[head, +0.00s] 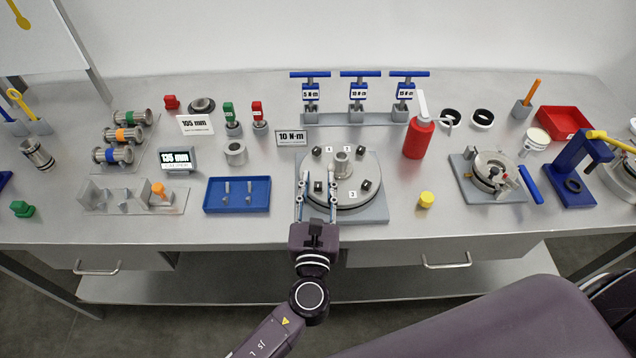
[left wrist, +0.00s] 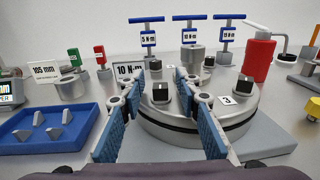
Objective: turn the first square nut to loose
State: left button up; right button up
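A round steel flange (head: 345,198) sits on a grey square base (head: 376,210) and carries several dark square nuts around a central hub (head: 342,165). Small number tags lie beside the nuts; a "3" is legible near the front, but I cannot tell which nut is first. My left gripper (head: 316,190) is open at the flange's front left. Its fingers stand either side of the front-left nut (head: 318,186). In the left wrist view this nut (left wrist: 160,93) shows between the open blue-padded fingers (left wrist: 158,92), with no clear contact. My right gripper is not in view.
Behind the flange stand a "10 N·m" sign (head: 291,138) and a rack with blue T-handled torque tools (head: 357,95). A blue tray (head: 237,195) is at the left, a red bottle (head: 418,135) and yellow cap (head: 426,200) at the right.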

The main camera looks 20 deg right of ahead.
pick_arm(q)
jog(key=shift+s+a, duration=0.1)
jog(key=shift+s, duration=0.25)
jog(key=v, duration=1.1)
jog(key=shift+s+a, duration=0.1)
